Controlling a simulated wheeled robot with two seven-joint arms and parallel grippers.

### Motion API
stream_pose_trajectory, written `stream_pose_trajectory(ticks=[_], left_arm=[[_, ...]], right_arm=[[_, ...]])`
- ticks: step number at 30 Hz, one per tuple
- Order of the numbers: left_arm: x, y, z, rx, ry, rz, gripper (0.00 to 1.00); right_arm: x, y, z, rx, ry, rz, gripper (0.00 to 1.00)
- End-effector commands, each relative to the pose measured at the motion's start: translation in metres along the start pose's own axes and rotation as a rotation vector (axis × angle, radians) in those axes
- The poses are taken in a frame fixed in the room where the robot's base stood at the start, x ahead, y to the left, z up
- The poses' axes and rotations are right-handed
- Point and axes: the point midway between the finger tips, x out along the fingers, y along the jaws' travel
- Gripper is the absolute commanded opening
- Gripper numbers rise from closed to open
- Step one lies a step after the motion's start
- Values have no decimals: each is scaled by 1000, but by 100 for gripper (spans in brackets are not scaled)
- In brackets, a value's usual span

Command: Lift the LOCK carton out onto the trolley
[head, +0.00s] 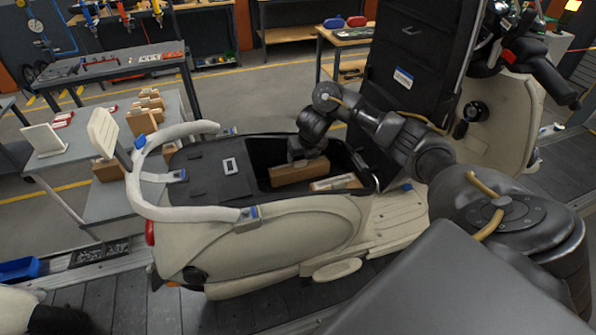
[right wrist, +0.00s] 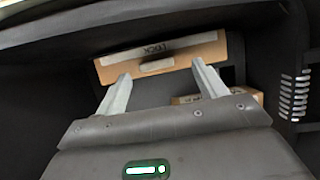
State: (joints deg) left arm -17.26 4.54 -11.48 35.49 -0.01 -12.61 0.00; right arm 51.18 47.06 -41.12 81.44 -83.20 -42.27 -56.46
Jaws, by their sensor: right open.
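The LOCK carton (right wrist: 190,52) is brown with a white lettered strip and shows just beyond the fingertips in the right wrist view. In the head view two cartons lie in the scooter's open black compartment: a plain-sided one (head: 298,172) under my right gripper and one with a white label (head: 337,183). The lettering is too small there to tell which is LOCK. My right gripper (right wrist: 161,73) is open, its two fingers spread toward the LOCK carton with nothing held. The grey trolley (head: 75,150) stands at the left.
The cream scooter (head: 270,225) has a curved rail (head: 185,212) around its rear. Several cartons (head: 143,120) and a white sign (head: 43,140) stand on the trolley. A tall black case (head: 410,70) rises behind my right arm. A dark lid (head: 200,165) lies beside the compartment.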

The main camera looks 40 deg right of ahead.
Motion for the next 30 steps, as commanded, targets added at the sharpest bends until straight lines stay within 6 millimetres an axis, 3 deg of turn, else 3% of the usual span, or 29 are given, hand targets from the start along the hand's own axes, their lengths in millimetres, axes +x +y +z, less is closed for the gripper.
stream_pose_trajectory(ticks=[6,17,30], left_arm=[[23,0,2,0,0,0,0],[26,0,0,0,3,-1,0],[26,0,1,0,1,0,0]], right_arm=[[30,0,-8,1,0,1,71],[32,-6,-9,7,0,-2,71],[32,-4,-8,4,0,-1,16]])
